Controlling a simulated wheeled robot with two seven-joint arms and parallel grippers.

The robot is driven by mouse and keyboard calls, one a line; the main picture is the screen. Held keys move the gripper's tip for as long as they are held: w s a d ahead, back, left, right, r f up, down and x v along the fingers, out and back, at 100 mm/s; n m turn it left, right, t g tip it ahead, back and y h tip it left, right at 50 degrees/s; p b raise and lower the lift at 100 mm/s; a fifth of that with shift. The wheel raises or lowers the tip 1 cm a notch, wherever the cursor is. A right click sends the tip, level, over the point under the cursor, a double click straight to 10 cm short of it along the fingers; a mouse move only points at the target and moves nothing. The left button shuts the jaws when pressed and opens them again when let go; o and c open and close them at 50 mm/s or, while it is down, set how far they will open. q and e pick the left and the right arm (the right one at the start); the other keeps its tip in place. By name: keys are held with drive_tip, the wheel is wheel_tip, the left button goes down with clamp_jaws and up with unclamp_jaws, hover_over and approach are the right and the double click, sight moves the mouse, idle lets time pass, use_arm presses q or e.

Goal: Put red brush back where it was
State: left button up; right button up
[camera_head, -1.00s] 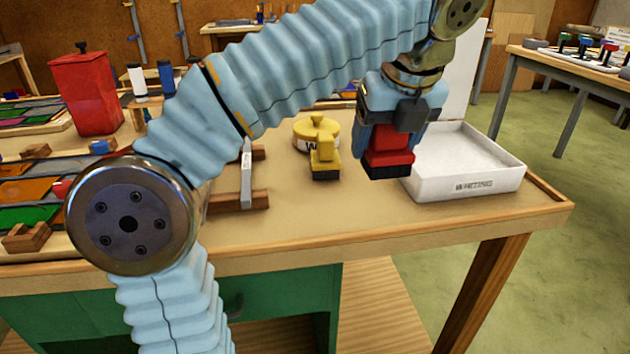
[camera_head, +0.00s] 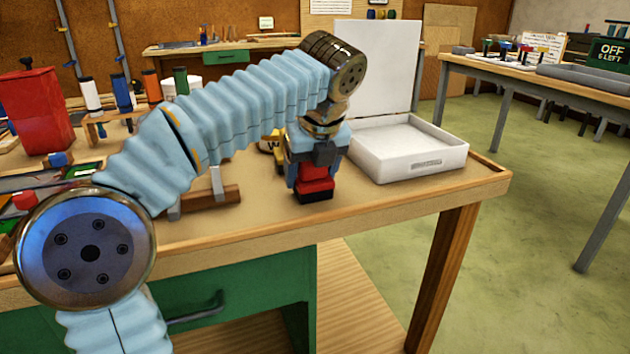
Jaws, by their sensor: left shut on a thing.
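The red brush (camera_head: 316,181), a red block with a black underside, is upright in my left gripper (camera_head: 316,166). The gripper is shut on its upper part and points down over the front of the workbench, left of the white tray. The brush's underside is at or just above the bench top; I cannot tell whether it touches. Yellow things (camera_head: 270,146) show behind the gripper, mostly hidden by it. My right gripper is not in view.
The white tray (camera_head: 420,163) stands at the bench's right end, with a white panel upright behind it. A wooden bar with metal uprights (camera_head: 208,199) lies left of the brush. A red container (camera_head: 38,110) and several coloured-capped bottles stand at the left. Bare bench lies in front.

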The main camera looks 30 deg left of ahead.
use_arm(q)
drive_tip(key=shift+r, duration=0.15)
drive_tip(key=o, duration=1)
drive_tip(key=p+v, duration=0.3)
drive_tip(key=v, duration=0.9)
drive_tip(key=shift+a, duration=0.1)
